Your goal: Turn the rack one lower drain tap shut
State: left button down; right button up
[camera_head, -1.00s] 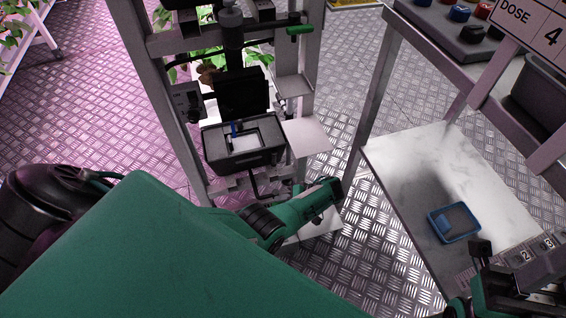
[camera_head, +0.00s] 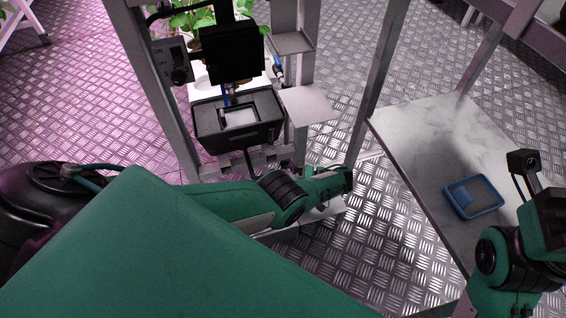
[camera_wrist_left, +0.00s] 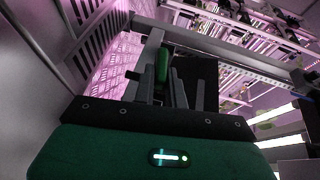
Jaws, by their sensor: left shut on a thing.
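A green tap handle (camera_wrist_left: 162,66) shows in the left wrist view, upright between the fingers of my left gripper (camera_wrist_left: 165,82). The gripper is shut on it. In the head view my left arm reaches low across the front of the rack (camera_head: 172,95), and its wrist is beside the rack's foot. The lower tap and the left fingertips cannot be made out there. My right arm (camera_head: 500,262) is at the lower right, over the edge of the marble-topped table. Its fingers are not clear.
A black bin (camera_head: 207,130) and a grey shelf plate (camera_head: 308,105) sit on the rack just above my left arm. A marble-topped table (camera_head: 420,135) with a blue tray (camera_head: 453,200) stands to the right. Metal floor (camera_head: 345,245) lies between.

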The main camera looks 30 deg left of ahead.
pick_arm(q)
jog(key=shift+f, duration=0.1)
dwell(0.6)
jog(key=c, duration=1.4)
grip_release()
jog(key=shift+c, duration=0.2)
